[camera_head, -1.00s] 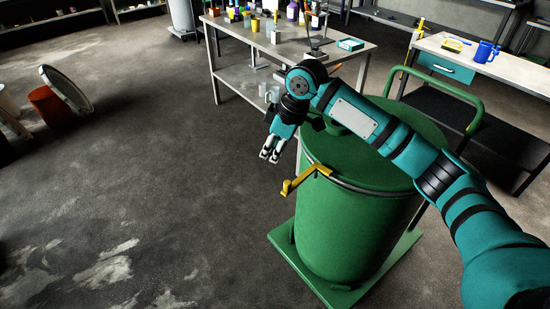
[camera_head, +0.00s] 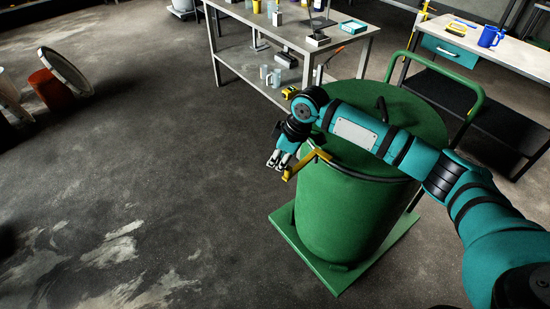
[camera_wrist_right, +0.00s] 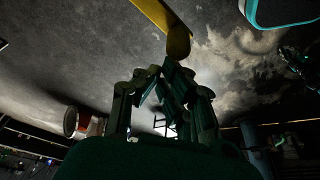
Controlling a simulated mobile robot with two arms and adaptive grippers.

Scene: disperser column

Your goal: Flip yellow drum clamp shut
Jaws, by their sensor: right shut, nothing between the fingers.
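The yellow drum clamp (camera_head: 301,167) sits at the rim of the green drum (camera_head: 350,215), its lever sticking out to the left, away from the drum wall. My right gripper (camera_head: 275,163) is shut and empty, just left of the lever's outer end in the head view. Whether they touch cannot be told there. In the right wrist view the clamp lever (camera_wrist_right: 168,27) comes down from the top, in front of the gripper's fingers (camera_wrist_right: 160,85), with nothing held between them. My right forearm covers part of the drum lid. My left gripper is not in view.
The drum stands on a green cart (camera_head: 335,276) with a curved handle (camera_head: 440,66). The floor at left is mostly clear.

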